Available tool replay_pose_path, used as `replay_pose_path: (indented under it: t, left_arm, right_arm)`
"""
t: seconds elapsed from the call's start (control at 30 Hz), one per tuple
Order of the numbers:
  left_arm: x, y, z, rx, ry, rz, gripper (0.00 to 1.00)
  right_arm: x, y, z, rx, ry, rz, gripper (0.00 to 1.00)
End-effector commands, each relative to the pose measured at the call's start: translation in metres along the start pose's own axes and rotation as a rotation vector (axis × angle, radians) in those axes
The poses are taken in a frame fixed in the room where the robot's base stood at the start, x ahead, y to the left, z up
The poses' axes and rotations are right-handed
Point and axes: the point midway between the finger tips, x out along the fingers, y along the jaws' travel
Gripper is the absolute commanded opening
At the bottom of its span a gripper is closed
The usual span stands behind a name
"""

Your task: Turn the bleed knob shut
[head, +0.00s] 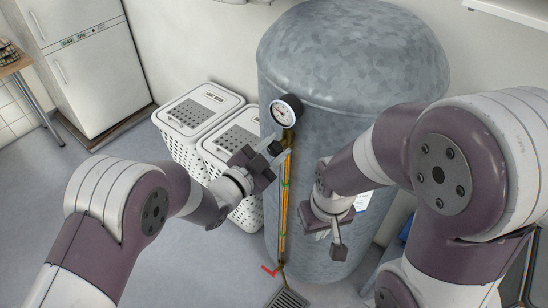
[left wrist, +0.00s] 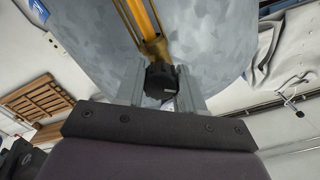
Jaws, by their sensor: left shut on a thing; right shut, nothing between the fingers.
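The black bleed knob (left wrist: 161,82) sits between the two grey fingers of my left gripper (left wrist: 161,90) in the left wrist view, at the end of a brass fitting. In the head view the knob (head: 274,147) is partly hidden by my left gripper (head: 277,153), which is at the upper part of the sight tube, below the gauge. My left gripper is shut on the knob. My right gripper (head: 338,252) is shut and empty, in front of the tank's lower right side, apart from the tube.
The grey metal tank (head: 340,65) carries a round gauge (head: 286,110) and a yellow sight tube (head: 283,215). A red lever (head: 270,270) sits at the tube's foot, above a floor grate (head: 288,300). White laundry baskets (head: 190,150) stand left of the tank, and a white fridge (head: 95,75) farther left.

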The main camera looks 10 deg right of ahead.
Motion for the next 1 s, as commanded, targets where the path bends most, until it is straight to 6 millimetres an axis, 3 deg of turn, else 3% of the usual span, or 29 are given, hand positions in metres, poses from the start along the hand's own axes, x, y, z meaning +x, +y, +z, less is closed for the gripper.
replay_pose_path:
  t: [0.03,0.7,1.0]
  left_arm:
    - [0.002,-0.001,0.0,0.046,0.017,-0.01,0.07]
    - [0.001,0.003,0.001,0.673,0.015,-0.015,0.07]
    - [0.001,0.003,-0.001,0.883,0.013,-0.014,0.07]
  right_arm:
    - [0.013,0.0,0.002,0.0,0.0,0.0,0.0]
    - [0.115,0.0,0.014,0.0,0.0,0.0,0.0]
    - [0.152,0.0,0.018,0.0,0.0,0.0,0.0]
